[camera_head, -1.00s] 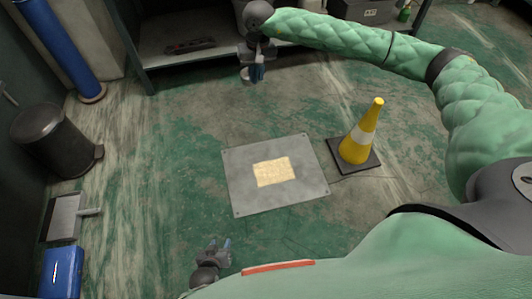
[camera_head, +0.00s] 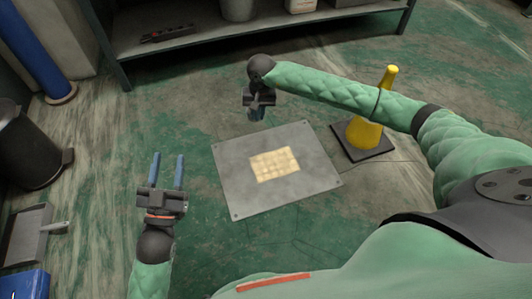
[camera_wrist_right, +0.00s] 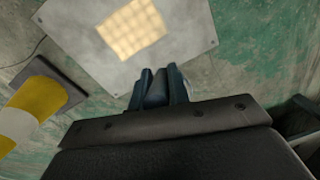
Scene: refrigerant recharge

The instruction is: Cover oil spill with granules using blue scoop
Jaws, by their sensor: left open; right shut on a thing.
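A square grey metal plate (camera_head: 235,190) lies on the floor, and its near-square tan granule patch (camera_head: 275,164) covers the middle. No dark oil shows around the patch. My right gripper (camera_head: 257,112) is above the floor just beyond the plate's far edge, pointing down. In the right wrist view its fingers (camera_wrist_right: 160,88) are shut on a dark bluish thing (camera_wrist_right: 157,92), likely the blue scoop; its shape is mostly hidden. My left gripper (camera_head: 167,170) is open and empty, its two blue fingers apart, left of the plate.
A yellow cone (camera_head: 366,127) on a dark base stands right of the plate, close to my right arm. A shelf (camera_head: 190,42) runs along the back. A bin (camera_head: 25,150), a grey dustpan-like tray (camera_head: 25,235) and a blue box (camera_head: 22,284) are at the left.

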